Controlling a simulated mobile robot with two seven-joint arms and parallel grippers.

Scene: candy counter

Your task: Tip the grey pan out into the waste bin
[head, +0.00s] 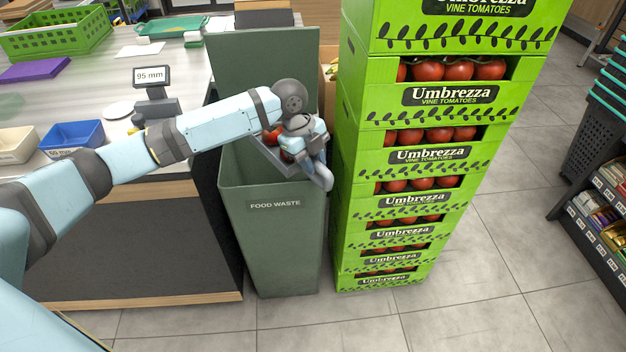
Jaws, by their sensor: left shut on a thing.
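The green waste bin (275,240), marked FOOD WASTE, stands on the floor with its lid raised at the back. My left gripper (318,172) is over the right side of the bin's mouth, shut on the grey pan (266,157). Only part of the pan shows, over the bin opening; my gripper and wrist hide the rest. Something red (272,135) shows at the pan, partly behind my wrist. I cannot tell how far the pan is tilted. My right gripper is not in view.
A tall stack of green tomato crates (400,210) stands close to the bin's right side. The counter (110,88) on the left holds a blue tray (72,137), a 95 mm display (151,76) and a green basket (55,35). Floor is free at the front right.

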